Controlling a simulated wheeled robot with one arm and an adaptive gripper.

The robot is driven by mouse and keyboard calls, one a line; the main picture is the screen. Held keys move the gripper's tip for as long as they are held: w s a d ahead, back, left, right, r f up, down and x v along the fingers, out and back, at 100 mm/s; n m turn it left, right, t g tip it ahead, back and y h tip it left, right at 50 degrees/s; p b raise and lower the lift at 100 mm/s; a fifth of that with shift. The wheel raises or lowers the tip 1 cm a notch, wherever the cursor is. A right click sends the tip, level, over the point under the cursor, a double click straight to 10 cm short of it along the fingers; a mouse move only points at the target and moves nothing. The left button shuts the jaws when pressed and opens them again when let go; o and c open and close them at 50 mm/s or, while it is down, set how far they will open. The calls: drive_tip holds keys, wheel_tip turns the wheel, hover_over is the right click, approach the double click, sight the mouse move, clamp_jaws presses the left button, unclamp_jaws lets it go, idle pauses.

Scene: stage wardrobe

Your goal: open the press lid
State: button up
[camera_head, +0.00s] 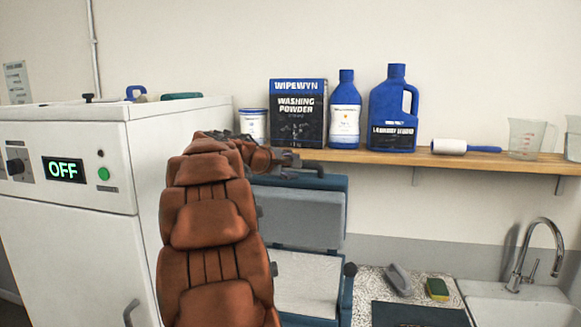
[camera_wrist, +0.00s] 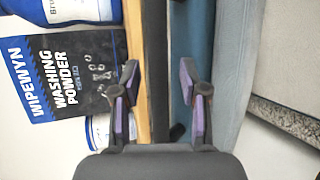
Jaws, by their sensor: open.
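The press, blue and grey, stands behind my arm in the head view. Its lid (camera_head: 300,218) appears raised, its grey padded face towards me and its blue edge along the top. A pale speckled board (camera_head: 305,282) lies below it. The left part of the press is hidden by my arm. My gripper (camera_head: 298,168) is at the lid's top edge, open. In the wrist view the two fingers (camera_wrist: 160,92) are apart, with the blue lid edge (camera_wrist: 203,35) running beneath them; nothing is clasped. I cannot tell whether a finger touches the lid.
A wooden shelf (camera_head: 400,160) close behind the gripper holds a washing powder box (camera_head: 298,112), blue bottles (camera_head: 345,108), a lint roller (camera_head: 450,146) and a jug (camera_head: 525,138). A white machine (camera_head: 70,225) reading OFF stands left. A sink (camera_head: 525,300), iron and sponge (camera_head: 437,288) are right.

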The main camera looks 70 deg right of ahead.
drive_tip(key=v, duration=1.2)
idle(0.4)
drive_tip(key=w+a+f+t+y, duration=0.2)
drive_tip(key=a+f+y, duration=0.2)
drive_tip(key=a+f, duration=0.8)
drive_tip(key=w+a+f+t+y, duration=0.1)
drive_tip(key=a+f+t+y, duration=0.15)
drive_tip(key=a+f, duration=0.9)
drive_tip(key=s+a+f+y, duration=0.2)
drive_tip(key=s+a+f, duration=0.1)
drive_tip(key=a, duration=0.6)
drive_tip(key=s+a+f+n+g+y, duration=0.1)
drive_tip(key=s+a+f+y, duration=0.2)
drive_tip(key=a, duration=0.7)
drive_tip(key=s+a+f+g+y+b, duration=0.1)
drive_tip(key=s+a+f, duration=0.3)
drive_tip(key=a, duration=0.6)
drive_tip(key=shift+s+n+y, duration=0.4)
drive_tip(key=shift+s+y, duration=0.25)
drive_tip(key=shift+s, duration=0.35)
drive_tip(key=shift+d+f, duration=0.1)
